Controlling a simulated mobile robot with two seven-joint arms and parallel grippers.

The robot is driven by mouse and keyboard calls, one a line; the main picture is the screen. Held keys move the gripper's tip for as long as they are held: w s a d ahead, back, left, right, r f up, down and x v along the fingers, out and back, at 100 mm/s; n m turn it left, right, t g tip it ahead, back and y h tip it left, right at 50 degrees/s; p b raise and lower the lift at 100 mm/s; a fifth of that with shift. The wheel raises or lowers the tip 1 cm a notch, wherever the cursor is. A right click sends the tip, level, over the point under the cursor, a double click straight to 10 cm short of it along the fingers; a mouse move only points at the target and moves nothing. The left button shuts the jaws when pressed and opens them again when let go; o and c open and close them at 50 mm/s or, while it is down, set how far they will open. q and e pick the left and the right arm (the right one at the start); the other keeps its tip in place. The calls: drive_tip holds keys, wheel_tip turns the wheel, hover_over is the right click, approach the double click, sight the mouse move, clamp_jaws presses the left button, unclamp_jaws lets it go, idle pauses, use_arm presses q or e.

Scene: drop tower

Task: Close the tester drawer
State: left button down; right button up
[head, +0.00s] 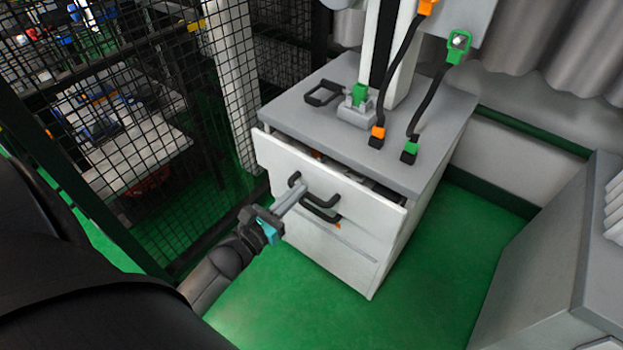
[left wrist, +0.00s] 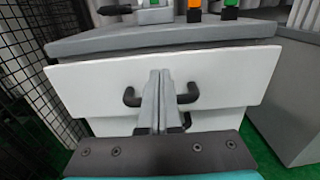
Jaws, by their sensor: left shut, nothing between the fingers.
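The tester drawer (head: 350,192) is the white upper drawer of a grey-topped cabinet. It stands a little open, with a dark gap and some contents showing behind its front. In the left wrist view the drawer front (left wrist: 225,75) fills the middle. A black handle (head: 322,200) is on the drawer front. My left gripper (head: 298,188) is shut and empty, its fingertips at the drawer front near the handle's left end. In the left wrist view the fingers (left wrist: 160,80) lie in front of the handle's middle; I cannot tell whether they touch. My right gripper is not in view.
The cabinet top (head: 315,120) carries a tester column, a small grey fixture (head: 357,113) and cables with orange and green ends. A black mesh fence (head: 200,80) stands at the left. A grey cabinet (head: 560,260) stands at the right. Green floor (head: 300,310) is clear in front.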

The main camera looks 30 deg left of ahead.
sight(319, 169)
use_arm(q)
drive_tip(key=w, duration=0.4)
drive_tip(key=shift+d+f+b, duration=0.1)
drive_tip(key=shift+b, duration=0.3)
drive_tip(key=shift+w+d, duration=0.1)
drive_tip(key=shift+w, duration=0.75)
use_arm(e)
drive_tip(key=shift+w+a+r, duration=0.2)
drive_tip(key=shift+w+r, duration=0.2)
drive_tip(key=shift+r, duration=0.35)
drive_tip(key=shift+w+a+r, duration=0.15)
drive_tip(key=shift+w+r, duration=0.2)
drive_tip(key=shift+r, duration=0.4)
use_arm(q)
drive_tip(key=shift+w, duration=0.1)
drive_tip(key=w+b, duration=0.1)
drive_tip(key=w, duration=0.1)
drive_tip(key=shift+w+d+b, duration=0.15)
drive_tip(key=shift+w+b, duration=0.2)
drive_tip(key=shift+w, duration=0.45)
drive_tip(key=shift+w+r, duration=0.15)
drive_tip(key=shift+r, duration=0.1)
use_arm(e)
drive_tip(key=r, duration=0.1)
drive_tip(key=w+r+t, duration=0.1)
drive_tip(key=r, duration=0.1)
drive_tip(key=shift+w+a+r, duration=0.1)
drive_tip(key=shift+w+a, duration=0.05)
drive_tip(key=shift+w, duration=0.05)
